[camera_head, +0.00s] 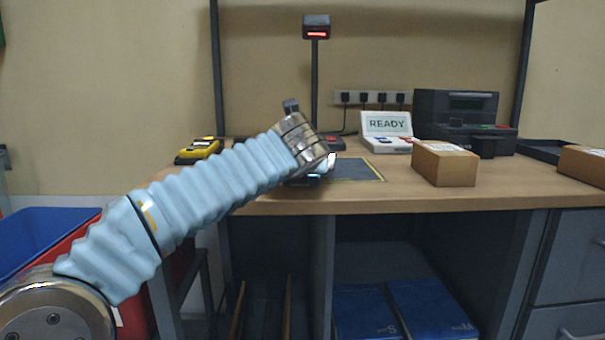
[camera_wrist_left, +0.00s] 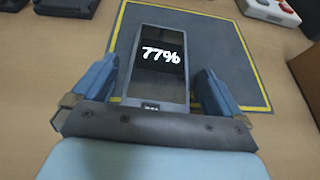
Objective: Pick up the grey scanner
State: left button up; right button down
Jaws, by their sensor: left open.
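The grey scanner (camera_wrist_left: 158,66) is a flat handheld device whose dark screen reads "77%". In the left wrist view it lies on a dark grey mat (camera_wrist_left: 225,45) with a yellow border. My left gripper (camera_wrist_left: 158,88) is open, with one blue finger on each side of the scanner's lower half. A gap shows between the scanner and the right finger; the left finger is close to its edge. In the head view my left gripper (camera_head: 318,172) is low over the mat's left part, and the scanner is mostly hidden there. My right gripper is not in view.
The mat (camera_head: 360,170) lies near the bench's front edge. A cardboard box (camera_head: 443,164) stands to its right. Behind are a white device reading "READY" (camera_head: 387,128) and a black printer (camera_head: 465,118). A yellow device (camera_head: 200,150) lies at the left.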

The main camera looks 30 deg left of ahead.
pick_arm(q)
jog(key=shift+x, duration=1.15)
jog(key=shift+c, duration=0.2)
jog(key=c, duration=1.1)
jog(key=shift+o, duration=0.2)
